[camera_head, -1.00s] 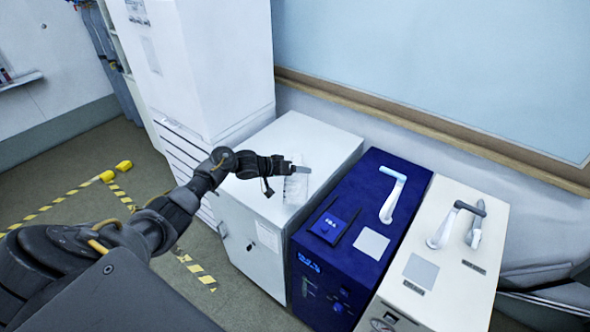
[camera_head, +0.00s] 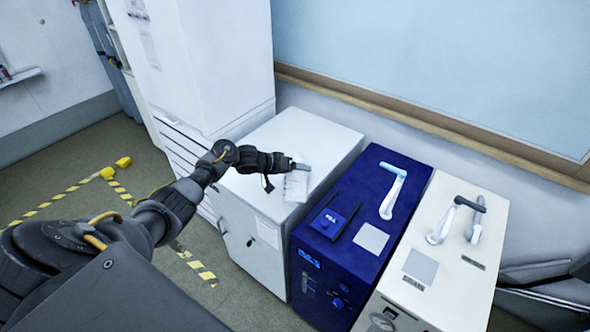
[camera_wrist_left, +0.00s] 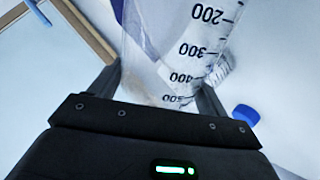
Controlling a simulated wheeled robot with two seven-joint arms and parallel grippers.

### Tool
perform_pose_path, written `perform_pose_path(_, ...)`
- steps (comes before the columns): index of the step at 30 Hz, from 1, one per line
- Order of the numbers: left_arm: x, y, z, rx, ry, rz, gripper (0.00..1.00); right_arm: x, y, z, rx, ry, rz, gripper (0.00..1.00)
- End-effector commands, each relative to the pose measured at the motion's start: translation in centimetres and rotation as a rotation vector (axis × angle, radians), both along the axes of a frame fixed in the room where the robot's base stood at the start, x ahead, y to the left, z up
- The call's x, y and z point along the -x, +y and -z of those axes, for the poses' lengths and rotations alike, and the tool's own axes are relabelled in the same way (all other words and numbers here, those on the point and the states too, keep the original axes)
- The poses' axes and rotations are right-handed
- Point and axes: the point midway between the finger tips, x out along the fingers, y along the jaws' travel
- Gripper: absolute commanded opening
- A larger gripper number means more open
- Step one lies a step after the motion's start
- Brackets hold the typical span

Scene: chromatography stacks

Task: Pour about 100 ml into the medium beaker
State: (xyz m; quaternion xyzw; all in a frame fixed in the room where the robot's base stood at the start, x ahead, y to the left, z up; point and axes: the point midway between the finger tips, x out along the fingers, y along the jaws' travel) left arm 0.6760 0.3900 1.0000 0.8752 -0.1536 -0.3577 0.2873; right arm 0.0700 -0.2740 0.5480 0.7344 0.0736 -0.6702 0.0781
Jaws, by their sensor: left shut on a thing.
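My left gripper (camera_head: 287,173) is over the top of the light grey cabinet and is shut on a clear graduated vessel (camera_head: 297,188). In the left wrist view the clear vessel (camera_wrist_left: 170,45) stands between the fingers, with black marks from 200 to 500. The 200 mark is at the top of the picture and 500 is near the gripper. I cannot tell which vessel it is, its liquid level, or whether it touches the cabinet top. No separate medium beaker can be made out. My right gripper is not in view.
The light grey cabinet (camera_head: 322,140) has a mostly bare top. A dark blue unit (camera_head: 365,190) and a cream unit (camera_head: 468,260), both with raised handles, stand to its right. A tall white cabinet (camera_head: 225,60) rises behind my arm. A blue cap (camera_wrist_left: 245,115) shows in the wrist view.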

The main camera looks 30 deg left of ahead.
Motion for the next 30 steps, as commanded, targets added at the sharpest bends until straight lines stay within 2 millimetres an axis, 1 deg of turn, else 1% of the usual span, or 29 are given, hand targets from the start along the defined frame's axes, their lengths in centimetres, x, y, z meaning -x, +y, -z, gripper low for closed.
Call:
perform_pose_path(2,-0.1,0.0,-0.1,0.003,-0.001,-0.001,0.28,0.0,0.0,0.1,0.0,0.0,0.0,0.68)
perform_pose_path(12,-0.3,0.1,1.1,0.043,0.072,-0.001,0.28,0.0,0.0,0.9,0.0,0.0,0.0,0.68)
perform_pose_path(25,-0.3,0.1,1.1,0.05,0.084,-0.001,0.28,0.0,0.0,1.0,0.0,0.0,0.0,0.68)
perform_pose_path(30,-0.5,0.2,1.5,0.071,0.122,-0.001,0.28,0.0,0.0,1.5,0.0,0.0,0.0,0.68)
